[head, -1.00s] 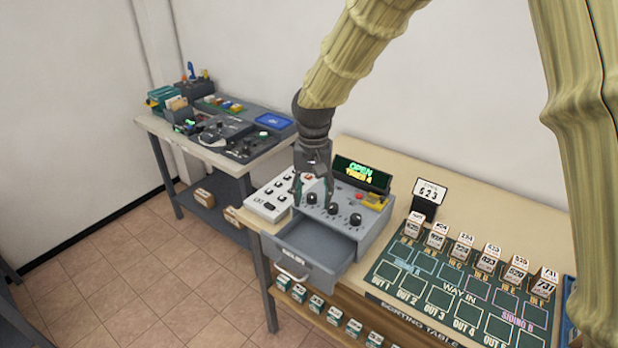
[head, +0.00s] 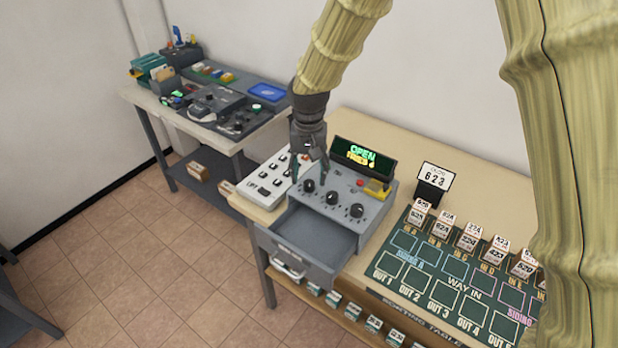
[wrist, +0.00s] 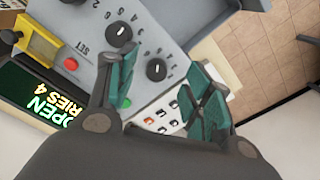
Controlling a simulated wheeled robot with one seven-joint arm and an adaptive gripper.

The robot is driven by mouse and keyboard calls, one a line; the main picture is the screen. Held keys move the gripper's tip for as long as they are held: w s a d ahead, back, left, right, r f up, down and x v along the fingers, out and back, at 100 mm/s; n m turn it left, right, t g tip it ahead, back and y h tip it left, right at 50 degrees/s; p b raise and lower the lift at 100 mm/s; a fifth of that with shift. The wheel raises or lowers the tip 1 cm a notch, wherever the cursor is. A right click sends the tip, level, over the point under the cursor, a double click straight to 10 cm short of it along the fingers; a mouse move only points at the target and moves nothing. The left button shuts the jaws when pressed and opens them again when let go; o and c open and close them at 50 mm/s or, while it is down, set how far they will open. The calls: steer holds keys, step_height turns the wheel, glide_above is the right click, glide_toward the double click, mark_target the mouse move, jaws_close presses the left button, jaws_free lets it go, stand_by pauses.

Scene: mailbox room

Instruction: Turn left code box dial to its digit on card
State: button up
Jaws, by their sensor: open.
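The grey code box (head: 375,227) has three black dials in a row on its sloped top. The left dial (head: 308,186) also shows in the wrist view (wrist: 156,69), with a white pointer mark. The middle dial (head: 332,197) and the right dial (head: 357,210) stand beside it. The white card (head: 435,176) reads 623. The box display (head: 362,157) reads OPEN and TRIES 4. My gripper (head: 310,176) is open, with its teal-padded fingers spread just above the left dial. The dial shows between and beyond the fingertips; it looks clear of them.
The box's drawer (head: 310,238) stands open at the front and looks empty. A white keypad (head: 272,183) lies close on the left. Numbered blocks (head: 470,237) stand on the sorting board to the right. A second bench (head: 205,135) stands at the back left.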

mark_target(309, 182)
steer(key=w+f, duration=0.1)
steer(key=f, duration=0.1)
steer(key=w+f, duration=0.1)
steer(key=f, duration=0.1)
steer(key=w+f, duration=0.1)
steer(key=f, duration=0.1)
steer(key=shift+w+p, duration=0.35)
steer(key=shift+p, duration=0.05)
steer(key=shift+s, duration=0.45)
steer(key=shift+s+r, duration=0.5)
steer(key=shift+s, duration=0.2)
steer(key=shift+w+d+f, duration=0.1)
steer(key=shift+w+f, duration=0.4)
steer(key=shift+w, duration=0.05)
steer(key=c, duration=0.3)
steer(key=shift+w+f, duration=0.15)
steer(key=shift+w, duration=0.1)
steer(key=c, duration=0.3)
steer(key=shift+s, duration=0.1)
steer(key=c, duration=0.4)
steer(key=shift+s+r, duration=0.2)
steer(key=shift+r, duration=0.05)
steer(key=shift+c, duration=0.3)
